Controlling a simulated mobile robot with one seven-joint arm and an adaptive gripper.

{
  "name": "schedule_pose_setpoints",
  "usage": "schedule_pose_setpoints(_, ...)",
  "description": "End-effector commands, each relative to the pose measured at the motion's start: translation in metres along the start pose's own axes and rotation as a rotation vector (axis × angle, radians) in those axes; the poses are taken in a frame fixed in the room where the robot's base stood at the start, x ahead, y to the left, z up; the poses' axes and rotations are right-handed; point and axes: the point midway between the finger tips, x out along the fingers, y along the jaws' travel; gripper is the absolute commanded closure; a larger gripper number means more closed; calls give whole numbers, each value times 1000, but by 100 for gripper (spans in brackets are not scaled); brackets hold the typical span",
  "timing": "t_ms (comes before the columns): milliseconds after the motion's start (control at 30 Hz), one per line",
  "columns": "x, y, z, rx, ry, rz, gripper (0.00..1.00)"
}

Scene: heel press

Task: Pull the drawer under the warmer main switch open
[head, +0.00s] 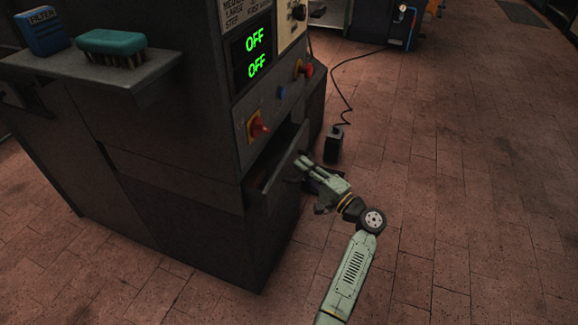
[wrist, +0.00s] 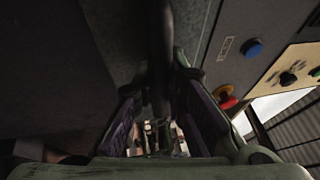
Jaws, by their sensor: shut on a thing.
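The drawer (head: 268,186) is in the front of a dark machine, below the red and yellow main switch (head: 258,126). It stands partly out, and a dark gap shows behind its front panel. My gripper (head: 305,173) is at the outer face of the drawer front, reaching in from the right. In the wrist view, a dark handle bar (wrist: 159,50) runs down between my two fingers, and they are shut on it. The exact contact is dark and partly hidden by the fingers.
The machine's display (head: 252,54) reads OFF twice. A red knob (head: 304,68) sits above the drawer's far end. A side shelf (head: 105,72) carries a green brush and a blue box. A cabled pedal (head: 333,145) stands on the floor beyond. Floor at right is clear.

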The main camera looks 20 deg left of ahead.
Motion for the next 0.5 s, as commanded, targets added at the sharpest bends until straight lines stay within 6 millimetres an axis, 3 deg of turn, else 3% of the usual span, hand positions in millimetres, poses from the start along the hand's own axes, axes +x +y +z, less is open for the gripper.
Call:
schedule_pose_setpoints(33,-18,-1,-9,-1,10,-1,100)
schedule_pose_setpoints(200,-57,-10,-25,0,8,-2,100)
schedule_pose_setpoints(333,-73,-14,-31,1,6,-1,100)
schedule_pose_setpoints(500,-78,-15,-32,2,3,0,100)
